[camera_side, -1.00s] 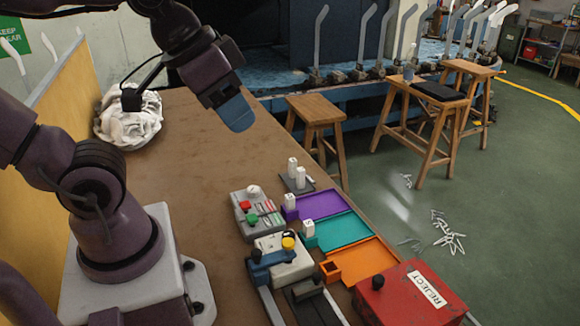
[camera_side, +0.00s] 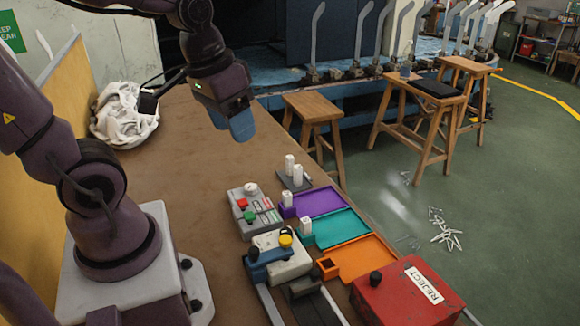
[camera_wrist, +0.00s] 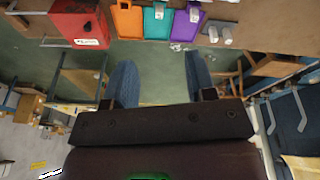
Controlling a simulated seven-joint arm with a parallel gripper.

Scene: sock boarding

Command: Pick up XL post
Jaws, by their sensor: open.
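Two white posts stand on a small grey block at the far end of the tray row: one behind (camera_side: 289,163) and one in front (camera_side: 298,174). Another white post (camera_side: 287,198) stands in the purple tray's holder, and one (camera_side: 306,225) in the teal tray's holder. Their labels are too small to read, so I cannot tell which is XL. The wrist view shows the pair on the block, one (camera_wrist: 213,34) beside the other (camera_wrist: 227,36). My gripper (camera_side: 236,124) is open and empty, high above the table and apart from all posts; its blue fingers (camera_wrist: 160,82) show spread.
The purple (camera_side: 318,201), teal (camera_side: 341,228) and orange (camera_side: 362,257) trays line the table edge; the orange holder is empty. A red REJECT box (camera_side: 405,295) and a grey button panel (camera_side: 250,208) stand near. White cloth (camera_side: 122,115) lies at the back left.

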